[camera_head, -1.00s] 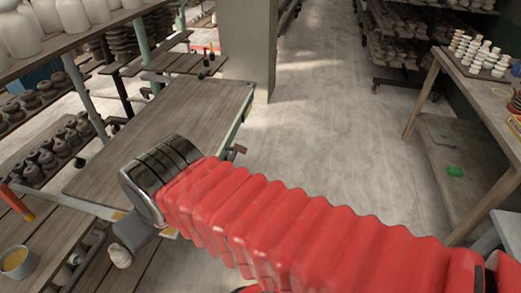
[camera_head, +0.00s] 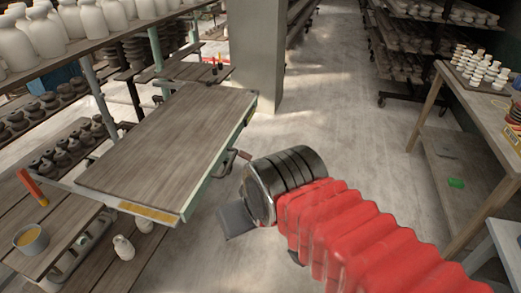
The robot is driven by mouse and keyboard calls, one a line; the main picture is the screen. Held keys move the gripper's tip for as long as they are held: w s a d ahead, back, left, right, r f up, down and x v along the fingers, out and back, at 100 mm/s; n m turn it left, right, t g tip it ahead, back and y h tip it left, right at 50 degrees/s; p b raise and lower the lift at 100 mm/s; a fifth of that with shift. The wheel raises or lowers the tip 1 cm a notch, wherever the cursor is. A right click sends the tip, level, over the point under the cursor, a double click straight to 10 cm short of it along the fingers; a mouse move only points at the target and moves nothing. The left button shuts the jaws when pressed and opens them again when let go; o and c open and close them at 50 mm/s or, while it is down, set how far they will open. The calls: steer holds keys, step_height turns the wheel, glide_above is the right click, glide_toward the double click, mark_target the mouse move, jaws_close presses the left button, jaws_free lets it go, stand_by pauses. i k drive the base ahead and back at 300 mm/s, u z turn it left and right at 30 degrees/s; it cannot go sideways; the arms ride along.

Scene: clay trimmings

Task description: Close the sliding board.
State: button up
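The sliding board (camera_head: 165,140) is a long grey-brown wooden panel left of centre, with a pale green frame along its right side and a yellow strip on its near edge. It juts out above lower planks. A small dark bracket with a reddish-brown end (camera_head: 238,156) sticks out from its right side. My gripper (camera_head: 236,220) shows only as a flat dark grey piece beyond the metal wrist, right of the board's near corner and apart from it in the picture. Its fingers are not clear, and I cannot tell whether it is open or shut.
A lower plank shelf with a bucket (camera_head: 30,240) and a small white vase (camera_head: 123,247) lies at the near left. A pillar (camera_head: 257,55) stands beyond the board. A table with white pots (camera_head: 480,65) stands at right. The floor between is clear.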

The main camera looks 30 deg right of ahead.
mark_target(161, 170)
steer(key=z, duration=0.15)
steer(key=i, duration=1.1)
steer(key=z, duration=0.3)
steer(key=k, duration=1.35)
steer(key=u, duration=0.55)
steer(key=i, duration=0.85)
steer(key=u, duration=0.25)
